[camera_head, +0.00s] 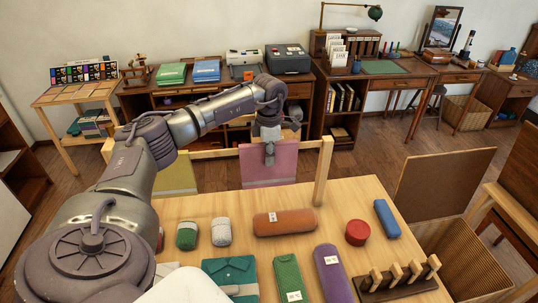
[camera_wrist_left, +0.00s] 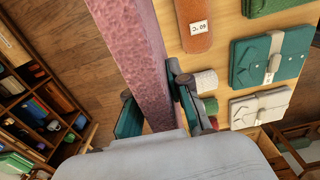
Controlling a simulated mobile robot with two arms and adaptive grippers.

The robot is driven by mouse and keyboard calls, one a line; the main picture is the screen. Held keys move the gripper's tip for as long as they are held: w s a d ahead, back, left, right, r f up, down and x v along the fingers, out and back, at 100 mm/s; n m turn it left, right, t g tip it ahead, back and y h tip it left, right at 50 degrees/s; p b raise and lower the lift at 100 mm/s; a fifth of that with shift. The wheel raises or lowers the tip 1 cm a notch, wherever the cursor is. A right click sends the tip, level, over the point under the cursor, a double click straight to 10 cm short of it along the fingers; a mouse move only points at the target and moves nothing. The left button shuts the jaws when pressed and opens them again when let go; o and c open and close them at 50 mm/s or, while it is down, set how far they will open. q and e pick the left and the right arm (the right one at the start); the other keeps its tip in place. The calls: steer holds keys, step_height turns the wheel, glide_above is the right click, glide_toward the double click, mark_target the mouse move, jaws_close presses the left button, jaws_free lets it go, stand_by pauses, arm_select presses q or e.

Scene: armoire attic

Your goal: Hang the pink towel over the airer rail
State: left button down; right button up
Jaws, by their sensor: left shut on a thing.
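The pink towel (camera_head: 269,170) hangs flat at the back edge of the table, level with the airer rail (camera_head: 215,153), and covers part of it. I cannot tell whether it is draped over the rail or only held beside it. My left gripper (camera_head: 269,155) points down and is shut on the towel's upper part. In the left wrist view the towel (camera_wrist_left: 140,60) runs as a long strip between the two fingers of the left gripper (camera_wrist_left: 158,112). An olive-yellow towel (camera_head: 176,178) hangs on the rail further left. My right gripper is not in view.
The wooden table (camera_head: 350,195) holds an orange roll (camera_head: 285,222), a red round tin (camera_head: 357,232), a purple roll (camera_head: 331,270), green cloth bundles and a peg rack (camera_head: 400,280). The airer's right post (camera_head: 323,172) stands close right of the towel. Desks line the wall behind.

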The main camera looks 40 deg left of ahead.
arm_select(q)
steer(key=c, duration=1)
jaws_free()
step_height(320, 180, up, 12)
steer(key=shift+f, duration=0.1)
